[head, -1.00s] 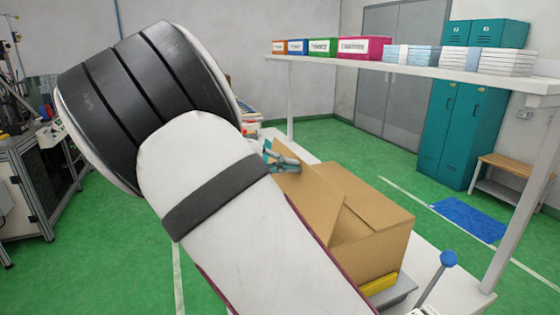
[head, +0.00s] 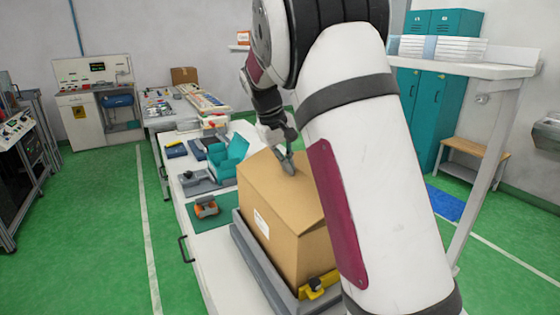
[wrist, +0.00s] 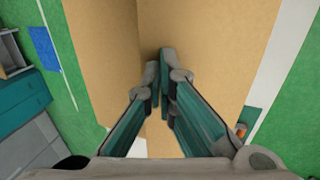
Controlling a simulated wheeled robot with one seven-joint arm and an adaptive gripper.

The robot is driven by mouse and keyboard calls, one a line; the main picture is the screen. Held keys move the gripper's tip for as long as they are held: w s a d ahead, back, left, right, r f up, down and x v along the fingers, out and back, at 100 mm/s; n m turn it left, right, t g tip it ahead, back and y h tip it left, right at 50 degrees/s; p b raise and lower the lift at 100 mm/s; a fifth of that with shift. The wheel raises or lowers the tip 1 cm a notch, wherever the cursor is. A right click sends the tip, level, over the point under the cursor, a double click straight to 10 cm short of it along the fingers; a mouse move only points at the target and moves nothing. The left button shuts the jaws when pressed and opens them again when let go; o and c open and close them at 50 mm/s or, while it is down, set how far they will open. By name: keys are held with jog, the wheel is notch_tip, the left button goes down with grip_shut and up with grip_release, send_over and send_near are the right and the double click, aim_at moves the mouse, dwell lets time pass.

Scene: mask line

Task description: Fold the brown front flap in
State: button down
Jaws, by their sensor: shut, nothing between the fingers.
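The brown cardboard box (head: 285,215) sits in a grey tray (head: 262,268) on the white bench. Its top looks mostly covered in the head view, but my arm hides the right part, so I cannot tell how every flap lies. My gripper (head: 288,165) is at the top of the box, fingers pointing down, near or touching the cardboard. In the wrist view my gripper (wrist: 160,68) has its fingers together with nothing between them. I cannot tell which panel is the front flap.
A yellow clamp (head: 318,285) is at the tray's near edge. A teal holder (head: 228,155) and an orange item on a green mat (head: 208,224) lie left of the box. A white shelf (head: 470,66) stands at the right. The floor left of the bench is clear.

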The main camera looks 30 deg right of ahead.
jog(key=d+f+y, duration=0.1)
jog(key=f+y, duration=0.1)
jog(key=shift+d+f+y+b, duration=0.2)
jog(key=shift+y+b, duration=0.1)
jog(key=shift+y, duration=0.1)
jog(key=shift+d+f, duration=0.2)
jog(key=shift+f, duration=0.4)
jog(key=shift+r, duration=0.1)
